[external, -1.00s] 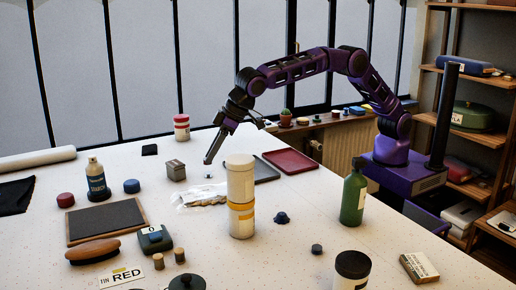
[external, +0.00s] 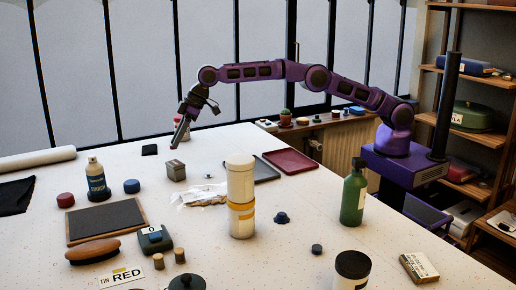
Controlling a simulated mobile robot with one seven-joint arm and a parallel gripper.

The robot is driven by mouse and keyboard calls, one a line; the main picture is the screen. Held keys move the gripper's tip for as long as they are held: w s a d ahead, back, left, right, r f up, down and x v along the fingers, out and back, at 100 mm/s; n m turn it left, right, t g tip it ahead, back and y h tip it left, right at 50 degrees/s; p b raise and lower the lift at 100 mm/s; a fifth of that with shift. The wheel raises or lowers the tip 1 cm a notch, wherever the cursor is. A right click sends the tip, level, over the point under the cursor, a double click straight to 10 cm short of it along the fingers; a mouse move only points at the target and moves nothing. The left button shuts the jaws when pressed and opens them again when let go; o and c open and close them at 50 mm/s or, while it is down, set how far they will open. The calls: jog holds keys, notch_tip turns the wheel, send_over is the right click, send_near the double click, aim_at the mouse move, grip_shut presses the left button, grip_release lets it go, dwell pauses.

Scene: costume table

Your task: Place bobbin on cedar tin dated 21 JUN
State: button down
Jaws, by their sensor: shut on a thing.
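My gripper (external: 179,136) is above the far edge of the table, at the left of the arm's reach. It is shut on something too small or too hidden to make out. No bobbin can be told apart for certain. No date reading 21 JUN is legible. A small grey box-shaped tin (external: 176,172) stands below and in front of my gripper, apart from it. A dark-lidded jar with a white label (external: 351,272) stands at the front right. I cannot tell which container is the cedar tin.
A tall cream stack of canisters (external: 240,188) stands mid-table. A green bottle (external: 353,197) stands at the right. A red tray (external: 291,162) and a dark tray (external: 264,171) lie behind. A dark board (external: 107,220) and brush (external: 94,251) lie left. Bare table shows front centre.

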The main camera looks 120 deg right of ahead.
aim_at(173, 163)
jog(key=shift+f+b, duration=0.3)
jog(key=shift+f, duration=2.1)
jog(key=shift+f, duration=0.2)
jog(key=c, duration=0.7)
grip_release()
jog(key=shift+r, duration=0.3)
jog(key=v, duration=1.1)
jog(key=shift+s+r+b, duration=0.2)
jog(key=shift+r+b, duration=0.15)
jog(key=shift+b, duration=0.05)
